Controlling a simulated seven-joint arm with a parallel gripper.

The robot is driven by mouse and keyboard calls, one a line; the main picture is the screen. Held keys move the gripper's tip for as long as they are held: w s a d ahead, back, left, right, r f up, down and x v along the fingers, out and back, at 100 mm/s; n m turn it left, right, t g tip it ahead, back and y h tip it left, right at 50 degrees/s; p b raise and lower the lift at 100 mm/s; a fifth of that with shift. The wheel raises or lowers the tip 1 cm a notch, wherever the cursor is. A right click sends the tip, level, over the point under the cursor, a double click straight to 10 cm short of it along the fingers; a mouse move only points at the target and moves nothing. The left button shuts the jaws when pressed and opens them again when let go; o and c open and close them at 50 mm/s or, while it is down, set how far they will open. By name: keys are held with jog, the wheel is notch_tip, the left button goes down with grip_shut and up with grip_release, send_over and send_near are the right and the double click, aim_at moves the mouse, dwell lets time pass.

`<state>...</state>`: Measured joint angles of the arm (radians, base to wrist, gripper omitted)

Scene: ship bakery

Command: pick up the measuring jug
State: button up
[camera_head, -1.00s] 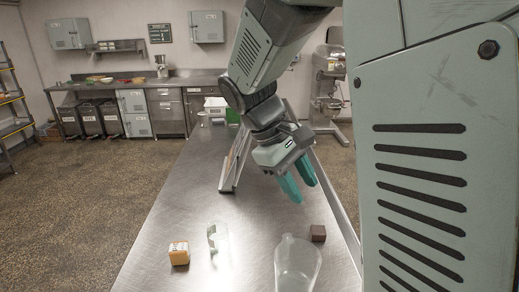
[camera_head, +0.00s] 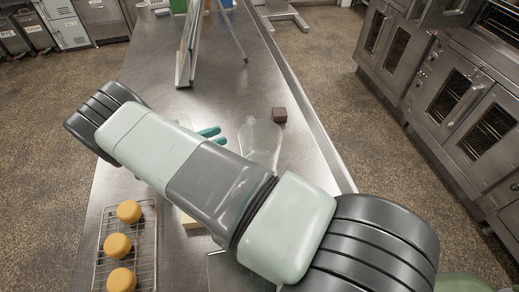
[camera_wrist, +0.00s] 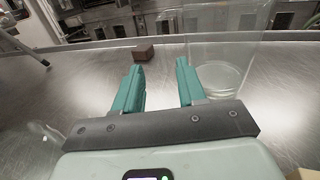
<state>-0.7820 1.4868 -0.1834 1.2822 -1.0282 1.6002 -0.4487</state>
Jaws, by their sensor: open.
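A large clear jug (camera_head: 260,142), which I take for the measuring jug, stands on the steel table just right of my gripper (camera_head: 213,135). In the wrist view the jug (camera_wrist: 230,55) stands beyond the right finger, its round base visible and its top cut off by the frame. My gripper (camera_wrist: 160,75) is open and empty, with teal fingers apart and the jug not between them. In the head view my arm hides much of the gripper and the table around it.
A small dark brown block (camera_head: 279,115) sits behind the jug, right of it in the head view. A wire rack (camera_head: 148,240) with several yellow-topped round items stands at the front left. A leaning panel (camera_head: 187,50) stands farther back. The table's right edge is near the jug.

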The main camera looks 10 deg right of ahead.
aim_at(247, 125)
jog(key=x, duration=0.5)
jog(key=shift+d, duration=0.15)
jog(key=shift+r+x, duration=0.15)
jog(key=shift+x, duration=1.2)
jog(key=shift+r+x, duration=0.1)
jog(key=shift+x, duration=1.25)
jog(key=shift+s, duration=0.1)
grip_shut()
